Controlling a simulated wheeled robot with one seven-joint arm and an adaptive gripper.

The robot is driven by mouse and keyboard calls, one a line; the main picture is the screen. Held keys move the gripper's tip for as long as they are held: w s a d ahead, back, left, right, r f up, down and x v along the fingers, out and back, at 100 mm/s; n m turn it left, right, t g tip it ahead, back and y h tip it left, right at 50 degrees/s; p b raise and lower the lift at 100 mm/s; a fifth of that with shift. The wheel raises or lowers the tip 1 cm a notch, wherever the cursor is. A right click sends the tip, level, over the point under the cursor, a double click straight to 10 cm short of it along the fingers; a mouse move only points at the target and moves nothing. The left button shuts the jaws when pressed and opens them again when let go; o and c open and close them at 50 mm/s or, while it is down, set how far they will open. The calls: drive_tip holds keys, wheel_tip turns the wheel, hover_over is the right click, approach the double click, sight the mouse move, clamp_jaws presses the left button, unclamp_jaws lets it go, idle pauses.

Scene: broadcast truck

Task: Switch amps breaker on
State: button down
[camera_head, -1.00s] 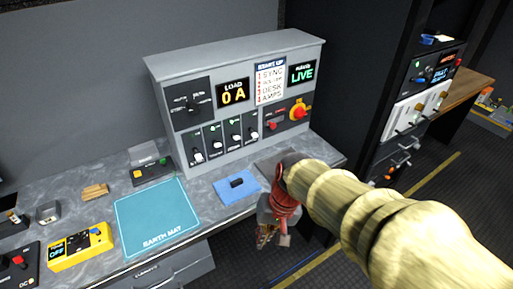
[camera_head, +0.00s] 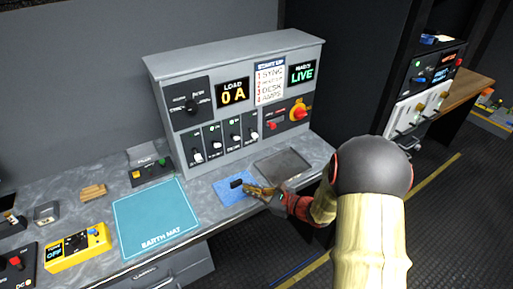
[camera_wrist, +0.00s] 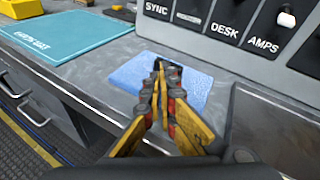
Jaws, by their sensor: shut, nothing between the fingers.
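The grey breaker panel (camera_head: 240,85) stands on the worktop against the wall. The amps breaker (camera_head: 253,134) is the rightmost of its row of white-lever breakers. In the wrist view the AMPS label (camera_wrist: 263,45) is readable at the upper right, with a white lever (camera_wrist: 286,19) above it; whether it is on or off I cannot tell. My gripper (camera_head: 248,188) is shut and empty, in front of and below the breaker row, over the blue cloth (camera_head: 226,194).
A load display (camera_head: 233,92) reads 0 A, and another display (camera_head: 301,73) reads LIVE. A red knob (camera_head: 299,113) sits right of the breakers. A dark tray (camera_head: 283,165) lies right of the cloth, the teal earth mat (camera_head: 155,218) left.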

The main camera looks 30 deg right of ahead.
sight(253, 134)
drive_tip(key=d+m+h, duration=0.1)
drive_tip(key=w+d+m+t+h, duration=0.1)
drive_tip(key=d, duration=0.1)
drive_tip(key=w+d+m+t, duration=0.1)
drive_tip(key=d, duration=0.1)
drive_tip(key=shift+w+d+r+m+h, duration=0.1)
drive_tip(key=shift+w+r+m+h, duration=0.2)
drive_tip(key=shift+h, duration=0.1)
drive_tip(key=d+r+m+h, duration=0.1)
drive_tip(key=d, duration=0.1)
drive_tip(key=w+d+r+m+t+h, duration=0.1)
drive_tip(key=d, duration=0.1)
drive_tip(key=d+r+m+t+h, duration=0.1)
drive_tip(key=d+r, duration=0.1)
drive_tip(key=shift+w+d+m+h, duration=0.25)
drive_tip(key=shift+w+m+h, duration=0.05)
drive_tip(key=shift+r, duration=0.15)
drive_tip(key=w+b, duration=0.3)
drive_tip(key=w, duration=0.7)
